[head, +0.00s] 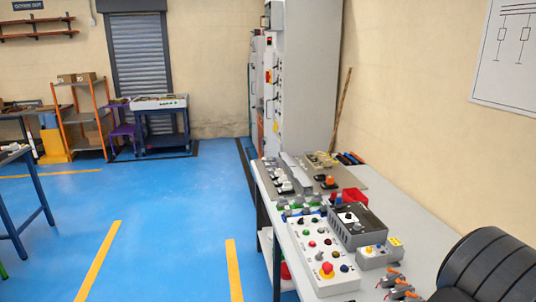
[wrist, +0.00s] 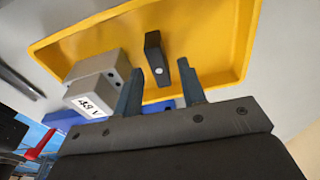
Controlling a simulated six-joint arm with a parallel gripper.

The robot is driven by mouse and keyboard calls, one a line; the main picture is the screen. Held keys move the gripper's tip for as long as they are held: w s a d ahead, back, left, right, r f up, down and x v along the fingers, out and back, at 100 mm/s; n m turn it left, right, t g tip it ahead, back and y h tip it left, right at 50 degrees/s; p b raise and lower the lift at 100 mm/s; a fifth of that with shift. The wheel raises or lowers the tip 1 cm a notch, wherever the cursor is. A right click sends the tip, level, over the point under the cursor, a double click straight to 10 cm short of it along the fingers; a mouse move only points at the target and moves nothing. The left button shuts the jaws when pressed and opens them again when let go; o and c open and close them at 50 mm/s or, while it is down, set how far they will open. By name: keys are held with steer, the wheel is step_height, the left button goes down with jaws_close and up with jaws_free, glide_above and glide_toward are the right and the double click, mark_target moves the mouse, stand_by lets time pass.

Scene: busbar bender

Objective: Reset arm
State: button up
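My gripper (wrist: 160,70) shows in the wrist view with its two dark fingers spread apart and a visible gap between them. A small black block (wrist: 155,58) with a pale round spot appears in line with that gap, over a yellow tray (wrist: 225,45). Neither finger visibly touches the block, and its distance from the fingertips is unclear. No fingers show in the head view.
A grey box (wrist: 97,80) with a white label lies left of the fingers, near a blue item (wrist: 60,118). In the head view, a bench (head: 420,235) along the right wall carries a control panel (head: 318,255). Blue floor (head: 170,215) lies open to its left.

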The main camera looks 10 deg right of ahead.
steer(key=shift+f, duration=0.95)
step_height(320, 180, up, 12)
steer(key=w, duration=0.2)
steer(key=f, duration=0.4)
steer(key=s+f, duration=0.1)
steer(key=f, duration=0.3)
steer(key=s+f, duration=0.1)
steer(key=f, duration=0.3)
steer(key=shift+f, duration=0.3)
steer(key=r, duration=0.4)
steer(key=shift+s+r, duration=0.25)
steer(key=shift+r, duration=0.15)
steer(key=s+a+r, duration=0.5)
steer(key=s+r, duration=0.2)
steer(key=s, duration=0.3)
steer(key=w+n, duration=0.6)
steer(key=w+f+n, duration=0.1)
steer(key=w+n, duration=0.1)
steer(key=n, duration=0.2)
steer(key=shift+w+d+t+h, duration=0.35)
steer(key=shift+w+t+h, duration=0.05)
steer(key=w+f+n, duration=0.2)
steer(key=w+n, duration=0.6)
steer(key=w, duration=0.2)
steer(key=shift+t+h, duration=0.3)
